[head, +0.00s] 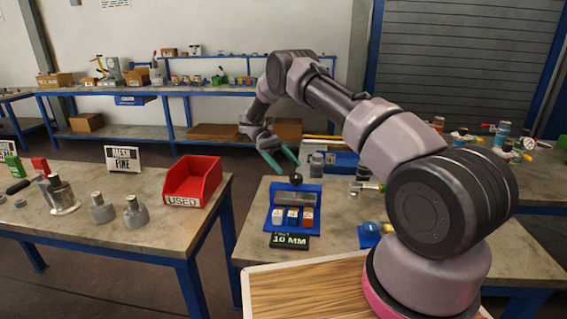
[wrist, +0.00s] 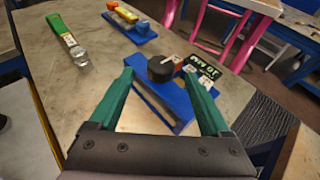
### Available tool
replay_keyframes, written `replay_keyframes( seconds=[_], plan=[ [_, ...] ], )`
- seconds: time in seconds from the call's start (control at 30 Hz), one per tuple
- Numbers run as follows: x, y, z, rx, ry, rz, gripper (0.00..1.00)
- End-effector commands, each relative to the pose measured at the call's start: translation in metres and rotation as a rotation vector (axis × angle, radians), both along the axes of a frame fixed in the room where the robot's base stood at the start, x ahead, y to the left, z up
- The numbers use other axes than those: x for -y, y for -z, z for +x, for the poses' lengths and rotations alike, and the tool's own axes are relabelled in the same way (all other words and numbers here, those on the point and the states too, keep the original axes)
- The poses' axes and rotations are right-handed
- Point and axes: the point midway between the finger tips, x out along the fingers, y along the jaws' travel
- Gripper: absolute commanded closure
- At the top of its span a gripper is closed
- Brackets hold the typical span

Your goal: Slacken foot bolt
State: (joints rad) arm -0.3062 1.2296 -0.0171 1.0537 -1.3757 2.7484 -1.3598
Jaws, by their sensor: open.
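My gripper (head: 290,169) is open, its two green fingers pointing down over the middle table. Its fingers also show in the wrist view (wrist: 158,76). A black round knob (head: 296,180) stands on the blue stand (head: 292,232), just below the fingertips. In the wrist view the knob (wrist: 160,68) appears between the fingertips; nothing is gripped. I cannot make out a foot bolt.
Grey metal vessels (head: 135,212) stand on the left table, with a red USED bin (head: 193,181) and a MESH FINE sign (head: 123,157). A green-handled tool (wrist: 66,38) lies beside the stand. A gap separates the left and middle tables. Shelving lines the back wall.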

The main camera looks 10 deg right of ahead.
Motion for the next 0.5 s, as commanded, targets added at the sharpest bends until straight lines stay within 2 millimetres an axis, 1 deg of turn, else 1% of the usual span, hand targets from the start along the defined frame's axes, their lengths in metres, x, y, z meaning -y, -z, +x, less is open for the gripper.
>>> replay_keyframes(
  seconds=[0.2, 0.5],
  plan=[
    [-0.0062, -0.0043, 0.0096, 0.006, -0.001, 0.001, 0.19],
    [-0.0071, -0.005, 0.0109, 0.006, -0.002, 0.003, 0.19]
  ],
)
